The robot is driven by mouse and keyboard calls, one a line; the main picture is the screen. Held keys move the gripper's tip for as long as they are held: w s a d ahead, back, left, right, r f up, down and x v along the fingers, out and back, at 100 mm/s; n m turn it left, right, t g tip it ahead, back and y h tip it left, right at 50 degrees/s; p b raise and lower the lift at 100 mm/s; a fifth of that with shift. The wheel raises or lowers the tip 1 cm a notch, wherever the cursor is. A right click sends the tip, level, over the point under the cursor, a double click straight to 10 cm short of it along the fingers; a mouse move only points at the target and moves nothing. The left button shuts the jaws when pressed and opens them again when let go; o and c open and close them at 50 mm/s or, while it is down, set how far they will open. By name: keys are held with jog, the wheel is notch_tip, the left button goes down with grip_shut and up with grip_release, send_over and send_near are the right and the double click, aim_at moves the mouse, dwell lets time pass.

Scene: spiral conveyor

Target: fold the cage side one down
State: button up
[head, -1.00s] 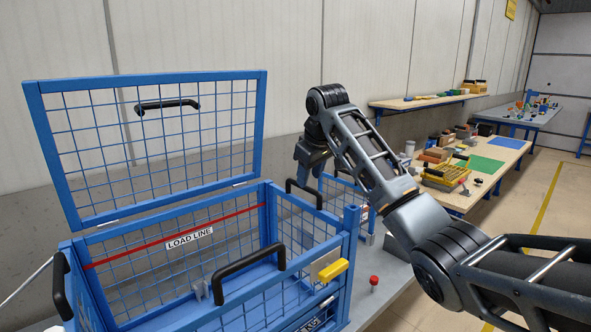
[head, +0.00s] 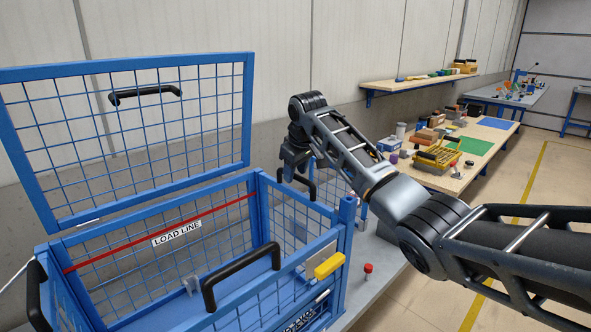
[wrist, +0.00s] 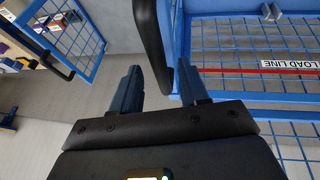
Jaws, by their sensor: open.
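The blue mesh cage (head: 348,215) stands at the lower left of the head view, with a red line and a LOAD LINE label inside. Its framed mesh panel (head: 247,110) stands raised at the back. Black handles sit on several sides; which side is side one I cannot tell. My gripper (head: 292,172) is open just above the black handle (head: 311,188) at the cage's far right. In the wrist view, this handle (wrist: 150,40) reaches between my open fingers (wrist: 158,68), apparently without being gripped. My arm hides part of the area behind it.
A workbench (head: 440,180) with tools and bins runs along the wall on the right. Open floor (head: 500,220) lies at the right.

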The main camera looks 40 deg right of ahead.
jog(key=shift+f, duration=0.1)
grip_shut()
dwell(0.4)
